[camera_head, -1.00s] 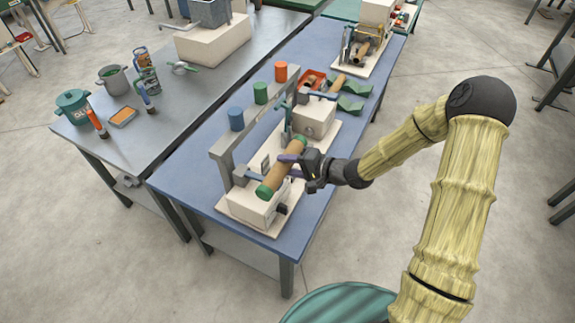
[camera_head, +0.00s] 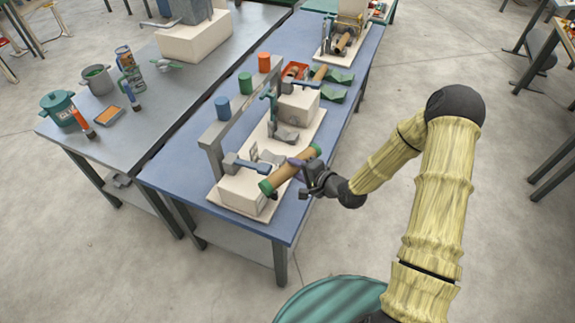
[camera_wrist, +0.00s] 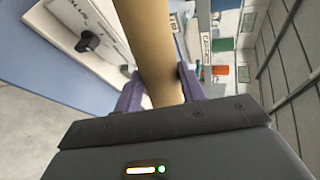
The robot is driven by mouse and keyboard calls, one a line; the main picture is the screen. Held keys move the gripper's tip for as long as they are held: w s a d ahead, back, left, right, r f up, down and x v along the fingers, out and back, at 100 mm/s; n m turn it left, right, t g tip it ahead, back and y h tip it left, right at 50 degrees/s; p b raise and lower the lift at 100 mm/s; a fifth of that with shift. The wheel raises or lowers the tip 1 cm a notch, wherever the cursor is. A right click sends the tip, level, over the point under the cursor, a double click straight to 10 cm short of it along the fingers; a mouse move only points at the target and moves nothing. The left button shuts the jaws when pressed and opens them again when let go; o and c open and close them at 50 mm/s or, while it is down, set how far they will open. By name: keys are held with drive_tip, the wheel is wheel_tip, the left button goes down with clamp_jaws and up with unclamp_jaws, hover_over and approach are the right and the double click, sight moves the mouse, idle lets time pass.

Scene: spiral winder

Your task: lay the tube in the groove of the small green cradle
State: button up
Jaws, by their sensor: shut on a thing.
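The tube (camera_head: 287,171) is brown cardboard with green end caps. My gripper (camera_head: 301,168) is shut on it near its middle, and the tube slants up to the right beside the winder's front block. In the wrist view, the tube (camera_wrist: 155,50) runs between my two purple fingers (camera_wrist: 157,88). Two small green cradles stand on the far right part of the blue table: a farther one (camera_head: 341,76) and a nearer one (camera_head: 333,94). I see nothing of the cradles in the wrist view.
The spiral winder (camera_head: 240,190) with its white blocks and grey beam stands on the blue table (camera_head: 175,175). Blue (camera_head: 222,107), green (camera_head: 245,83) and orange (camera_head: 264,62) cylinders stand behind it.

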drive_tip(key=s+d+f+m+t+h+b, duration=0.2)
drive_tip(key=d+f, duration=0.6)
drive_tip(key=f, duration=0.4)
drive_tip(key=s+d+f+m+t+h+b, duration=0.2)
drive_tip(key=s+d+f+m+h+b, duration=0.2)
drive_tip(key=f, duration=0.9)
drive_tip(key=d+m+h+b, duration=0.3)
drive_tip(key=d+h, duration=0.1)
drive_tip(key=d, duration=0.1)
drive_tip(key=shift+m+t, duration=0.3)
drive_tip(key=shift+f, duration=0.1)
